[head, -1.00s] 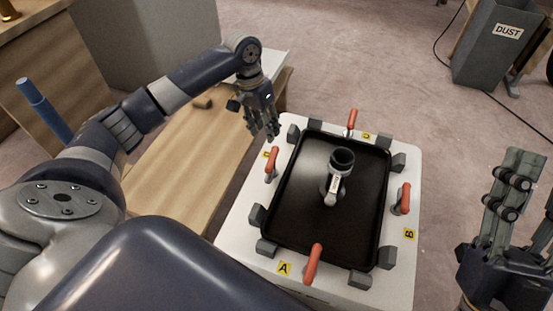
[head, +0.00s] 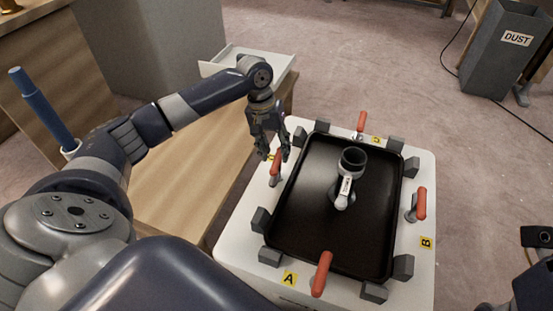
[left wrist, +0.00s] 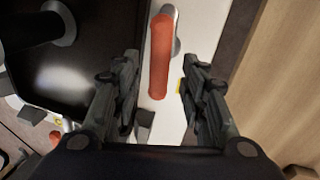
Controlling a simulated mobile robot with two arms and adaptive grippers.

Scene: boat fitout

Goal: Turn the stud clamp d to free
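Stud clamp d has an orange-red handle (head: 276,164) on the left side of the white bench, beside the black tray (head: 300,240). Its yellow label is mostly hidden behind my left gripper (head: 273,156). That gripper points down over the clamp, fingers open on either side of the handle. In the left wrist view the handle (left wrist: 159,58) stands between the two open fingertips (left wrist: 160,68), with gaps to both. I cannot see a grip on it. Only dark parts at the right edge of the head view belong to my right arm; its fingers cannot be made out.
Similar clamps stand at label A (head: 321,273), label B (head: 420,204) and the far side (head: 361,121). Grey blocks surround the tray, which holds a grey cylindrical fitting (head: 352,162). A wooden surface (head: 190,165) lies left; a dust bin (head: 505,50) stands far right.

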